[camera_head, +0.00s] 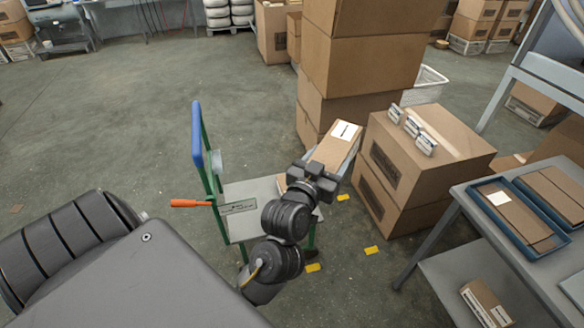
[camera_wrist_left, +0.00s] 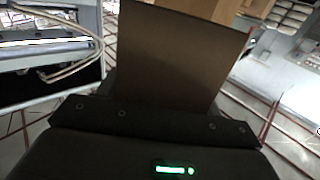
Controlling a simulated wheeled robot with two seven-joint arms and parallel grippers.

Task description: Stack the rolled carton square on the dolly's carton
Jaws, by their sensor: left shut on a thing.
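My left gripper (camera_head: 318,172) is shut on a narrow brown carton (camera_head: 333,148) with a white label. The carton is held up at a tilt, beyond and above the gripper. In the left wrist view its plain brown face (camera_wrist_left: 180,60) rises from the jaws (camera_wrist_left: 170,118). The dolly (camera_head: 197,135) has a blue handle, a green frame and a grey platform, and stands left of the gripper. A small brown patch (camera_head: 281,184) shows at the platform's right, beside my wrist; it may be the dolly's carton, mostly hidden by my arm. My right gripper is out of view.
Tall stacked cartons (camera_head: 360,60) stand behind the held one. More cartons (camera_head: 425,160) with small boxes on top stand to its right. A grey table (camera_head: 470,215) with blue trays is at the right. An orange lever (camera_head: 190,203) sticks out leftward. Floor at the left is clear.

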